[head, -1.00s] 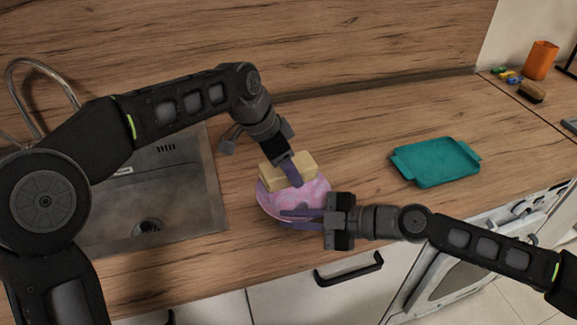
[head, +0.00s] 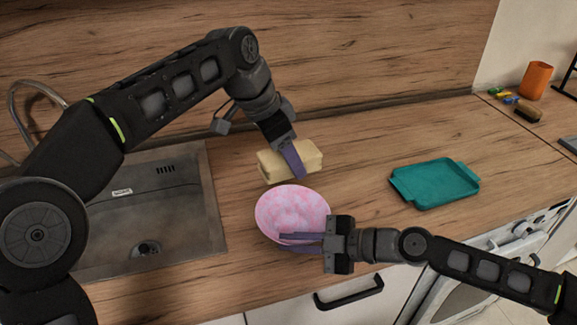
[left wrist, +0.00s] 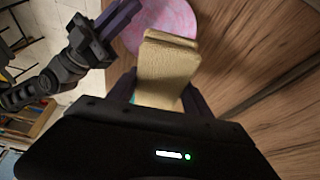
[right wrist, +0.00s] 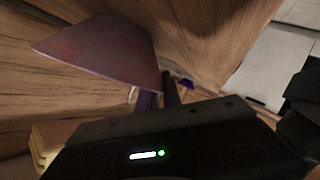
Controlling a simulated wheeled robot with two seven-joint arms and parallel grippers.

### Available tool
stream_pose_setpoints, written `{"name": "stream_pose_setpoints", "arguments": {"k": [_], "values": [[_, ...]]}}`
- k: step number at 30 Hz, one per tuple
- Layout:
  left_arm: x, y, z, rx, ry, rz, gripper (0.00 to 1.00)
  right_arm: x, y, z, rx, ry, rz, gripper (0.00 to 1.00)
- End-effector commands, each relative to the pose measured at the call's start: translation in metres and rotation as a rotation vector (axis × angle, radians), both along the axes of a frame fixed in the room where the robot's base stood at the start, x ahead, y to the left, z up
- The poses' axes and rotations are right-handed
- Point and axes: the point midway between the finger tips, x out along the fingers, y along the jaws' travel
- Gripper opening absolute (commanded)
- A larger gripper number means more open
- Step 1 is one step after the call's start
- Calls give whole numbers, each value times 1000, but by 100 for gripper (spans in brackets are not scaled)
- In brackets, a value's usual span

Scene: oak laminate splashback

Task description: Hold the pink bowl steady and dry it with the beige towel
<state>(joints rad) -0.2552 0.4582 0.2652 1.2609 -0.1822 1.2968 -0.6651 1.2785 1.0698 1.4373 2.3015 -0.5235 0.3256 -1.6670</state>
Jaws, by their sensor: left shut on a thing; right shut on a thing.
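The pink bowl (head: 290,210) stands on the counter, its open side up in the head view. My right gripper (head: 300,241) is shut on its near right rim. In the right wrist view the bowl (right wrist: 105,50) shows side-on between the fingers (right wrist: 158,92). The beige towel (head: 272,166) is a folded block held in my left gripper (head: 294,160), above and behind the bowl, apart from it. In the left wrist view the towel (left wrist: 165,72) sits between the fingers, with the bowl (left wrist: 165,22) beyond it.
A teal tray (head: 436,184) lies on the counter to the right. A metal sink (head: 180,215) is at the left. An orange cup (head: 535,80) and a brush (head: 528,113) stand at the back right. The counter between bowl and tray is clear.

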Motion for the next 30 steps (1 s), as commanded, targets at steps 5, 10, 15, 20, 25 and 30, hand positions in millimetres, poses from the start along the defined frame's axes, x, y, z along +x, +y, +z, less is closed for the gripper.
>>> {"name": "stream_pose_setpoints", "arguments": {"k": [5, 10, 15, 20, 25, 30], "values": [[-2, -3, 19, 0, -1, -2, 8, 0, -1, -1, -1, 3, -1, 0], [-4, -3, 35, 0, 0, -1, 8, 0, -1, -2, -1, 3, -1, 0], [-4, -2, 43, -2, -4, -1, 8, 0, -1, -1, -1, 3, -1, 0], [-4, -2, 42, -2, -3, 1, 8, 0, -1, -1, -1, 3, -1, 0], [-4, -2, 42, -2, -3, 1, 8, 0, -1, -1, -1, 3, -1, 0], [-3, 0, 42, -2, -3, 4, 8, 0, -1, -1, 0, 3, -1, 0]]}}
